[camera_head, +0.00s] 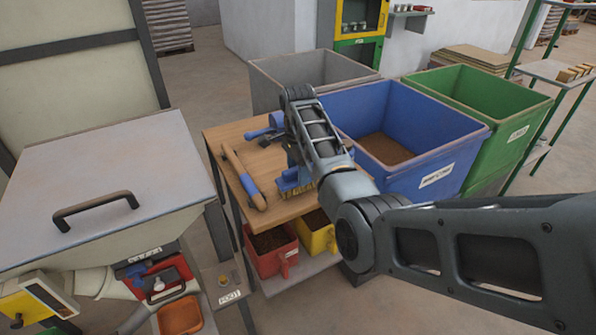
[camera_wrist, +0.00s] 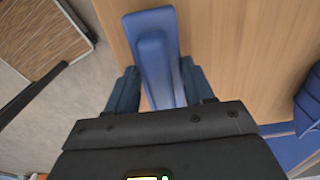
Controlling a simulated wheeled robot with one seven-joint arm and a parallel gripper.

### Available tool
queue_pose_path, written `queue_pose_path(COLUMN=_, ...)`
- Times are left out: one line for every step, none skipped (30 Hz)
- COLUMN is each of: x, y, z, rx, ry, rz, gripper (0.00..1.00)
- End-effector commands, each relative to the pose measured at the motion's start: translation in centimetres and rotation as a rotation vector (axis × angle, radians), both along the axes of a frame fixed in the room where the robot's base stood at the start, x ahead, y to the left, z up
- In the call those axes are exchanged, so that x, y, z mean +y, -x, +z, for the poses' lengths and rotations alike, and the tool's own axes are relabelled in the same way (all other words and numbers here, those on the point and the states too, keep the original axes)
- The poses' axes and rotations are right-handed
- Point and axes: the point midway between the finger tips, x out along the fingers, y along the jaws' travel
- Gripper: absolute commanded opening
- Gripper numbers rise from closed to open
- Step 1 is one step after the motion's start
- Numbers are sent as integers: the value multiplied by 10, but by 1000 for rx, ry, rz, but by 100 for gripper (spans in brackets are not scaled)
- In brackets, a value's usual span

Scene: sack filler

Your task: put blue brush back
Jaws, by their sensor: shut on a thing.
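The blue brush (camera_head: 291,184) shows in the head view with pale yellow bristles pointing down, over the front right part of a wooden table top (camera_head: 226,135). My arm hides part of it. In the wrist view my gripper (camera_wrist: 160,90) is shut on a blue handle, the brush's (camera_wrist: 153,55), with one finger on each side. The bristles are hidden there. I cannot tell whether they touch the table.
A wooden-handled tool (camera_head: 242,178) and a blue tool (camera_head: 262,131) lie on the table. Red (camera_head: 272,262) and yellow (camera_head: 318,243) bins sit below. Blue (camera_head: 440,160), green (camera_head: 507,145) and grey (camera_head: 265,90) containers stand behind and right. A lidded machine (camera_head: 120,170) stands left.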

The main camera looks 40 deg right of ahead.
Motion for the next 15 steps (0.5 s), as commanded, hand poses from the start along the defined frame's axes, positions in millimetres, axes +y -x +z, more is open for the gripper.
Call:
queue_pose_path(x=0, y=0, z=-3, rx=0, ry=0, rz=0, gripper=8)
queue_pose_path(x=0, y=0, z=-4, rx=0, ry=0, rz=0, gripper=8)
queue_pose_path(x=0, y=0, z=-6, rx=0, ry=0, rz=0, gripper=8)
queue_pose_path(x=0, y=0, z=-6, rx=-1, ry=0, rz=0, gripper=8)
queue_pose_path(x=0, y=0, z=-6, rx=-1, ry=0, rz=0, gripper=8)
queue_pose_path(x=0, y=0, z=-6, rx=-1, ry=0, rz=0, gripper=8)
queue_pose_path(x=0, y=0, z=-6, rx=-1, ry=0, rz=0, gripper=8)
queue_pose_path(x=0, y=0, z=-6, rx=-1, ry=0, rz=0, gripper=8)
queue_pose_path(x=0, y=0, z=-6, rx=-1, ry=0, rz=0, gripper=8)
queue_pose_path(x=0, y=0, z=-6, rx=-1, ry=0, rz=0, gripper=8)
queue_pose_path(x=0, y=0, z=-7, rx=-1, ry=0, rz=0, gripper=8)
queue_pose_path(x=0, y=0, z=-8, rx=-1, ry=0, rz=0, gripper=8)
queue_pose_path(x=0, y=0, z=-9, rx=-1, ry=0, rz=0, gripper=8)
queue_pose_path(x=0, y=0, z=-10, rx=-1, ry=0, rz=0, gripper=8)
queue_pose_path(x=0, y=0, z=-9, rx=-1, ry=0, rz=0, gripper=56)
